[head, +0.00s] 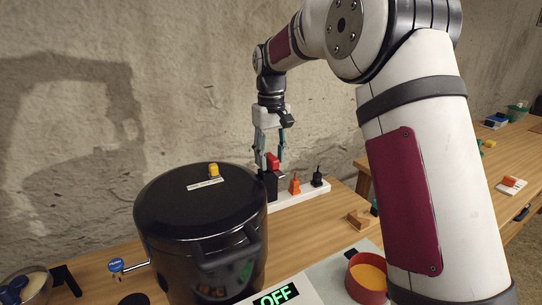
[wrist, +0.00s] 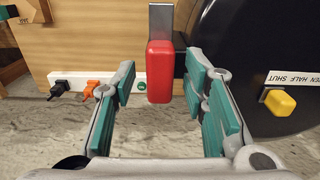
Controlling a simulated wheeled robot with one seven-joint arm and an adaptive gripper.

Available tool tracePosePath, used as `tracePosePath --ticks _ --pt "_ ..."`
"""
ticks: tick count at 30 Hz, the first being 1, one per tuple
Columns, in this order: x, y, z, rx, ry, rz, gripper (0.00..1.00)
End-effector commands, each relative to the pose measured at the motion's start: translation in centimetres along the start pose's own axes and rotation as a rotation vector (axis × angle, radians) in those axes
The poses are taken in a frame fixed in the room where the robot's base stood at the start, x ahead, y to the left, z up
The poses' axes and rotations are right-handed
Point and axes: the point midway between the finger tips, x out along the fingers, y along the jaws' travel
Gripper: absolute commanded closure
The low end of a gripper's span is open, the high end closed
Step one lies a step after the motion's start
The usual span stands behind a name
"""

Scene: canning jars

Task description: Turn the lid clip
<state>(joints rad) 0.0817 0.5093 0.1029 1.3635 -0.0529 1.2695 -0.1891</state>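A large black pot (head: 200,240) with a black lid (head: 195,200) stands left of centre in the head view. A red block (wrist: 160,72) with a flat metal strip is beside the lid in the wrist view; it looks like the lid clip. In the head view the red block (head: 273,161) sits at the pot's far right edge, just above a black part. My gripper (head: 269,164) points down over it. The wrist view shows my gripper (wrist: 163,80) open, with a finger on each side of the red block and gaps on both sides.
A yellow knob (head: 213,170) by a white label is on the lid. A white strip (head: 300,195) with orange and black plugs lies behind the pot. An orange-filled red cup (head: 367,278) and a panel reading OFF (head: 277,295) are in front. The wall is close behind.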

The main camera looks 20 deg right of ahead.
Motion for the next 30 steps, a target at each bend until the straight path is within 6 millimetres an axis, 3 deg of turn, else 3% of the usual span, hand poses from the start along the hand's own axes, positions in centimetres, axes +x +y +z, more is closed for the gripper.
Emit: tracePosePath --ticks 7,11,24,30 --pt "-0.1 0.0 0.0 0.001 -0.001 0.0 0.6" --pt "-1.1 0.0 -0.1 0.001 0.001 0.0 0.6" --pt "-9.4 0.0 -0.1 0.0 0.002 0.0 0.6" --pt "-11.5 0.0 -0.1 0.0 0.0 0.0 0.6"
